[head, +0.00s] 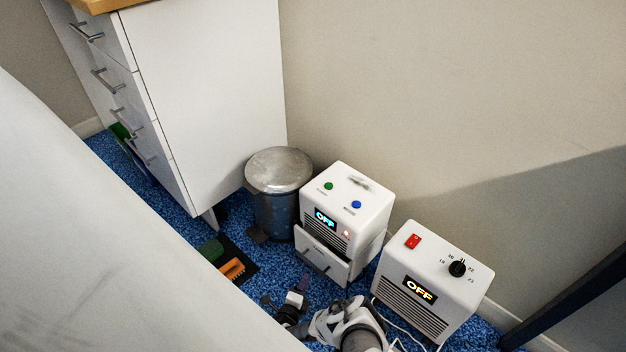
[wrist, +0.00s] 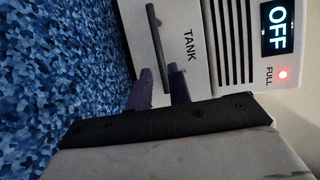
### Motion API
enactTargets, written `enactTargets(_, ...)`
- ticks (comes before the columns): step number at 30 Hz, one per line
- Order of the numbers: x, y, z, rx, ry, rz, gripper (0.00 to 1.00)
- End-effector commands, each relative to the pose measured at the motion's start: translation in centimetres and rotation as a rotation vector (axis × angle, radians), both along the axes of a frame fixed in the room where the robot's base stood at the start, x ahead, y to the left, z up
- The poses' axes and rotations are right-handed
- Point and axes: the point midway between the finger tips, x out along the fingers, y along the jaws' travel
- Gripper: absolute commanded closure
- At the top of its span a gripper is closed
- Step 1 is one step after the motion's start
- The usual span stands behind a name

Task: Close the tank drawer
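The tank drawer (head: 322,259) is the low front part of a white box-shaped appliance (head: 364,197) with a lit OFF display. It stands out somewhat from the body in the head view. Its front has a dark bar handle (wrist: 154,38) and the word TANK in the wrist view (wrist: 183,72). My gripper (wrist: 159,74) has two purple fingers with a gap between them and nothing seen held. The fingertips are close to the drawer front, beside the handle's lower end; contact cannot be told. In the head view my gripper (head: 301,285) is low, in front of the drawer.
A metal bin (head: 278,190) stands left of the appliance. A second white appliance (head: 430,280) with an OFF display stands to its right, with a white cable on the floor. A dark mat with brushes (head: 230,262) lies at left on blue carpet. A white cabinet (head: 205,95) stands behind.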

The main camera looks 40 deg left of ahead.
Motion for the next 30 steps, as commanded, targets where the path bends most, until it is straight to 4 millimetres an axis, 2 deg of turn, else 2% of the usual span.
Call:
enactTargets(1,1.2,0.4,-0.6,0.002,-0.005,0.000,0.81)
enactTargets(6,4.3,1.5,-1.2,0.000,-0.004,0.000,0.81)
enactTargets(12,6.6,2.2,-1.5,-0.001,-0.001,0.000,0.81)
enactTargets(24,7.3,2.5,-1.4,0.000,0.001,0.000,0.81)
enactTargets(29,7.3,2.5,-1.4,0.000,0.000,0.000,1.00)
enactTargets(30,7.3,2.5,-1.4,0.000,0.000,0.000,1.00)
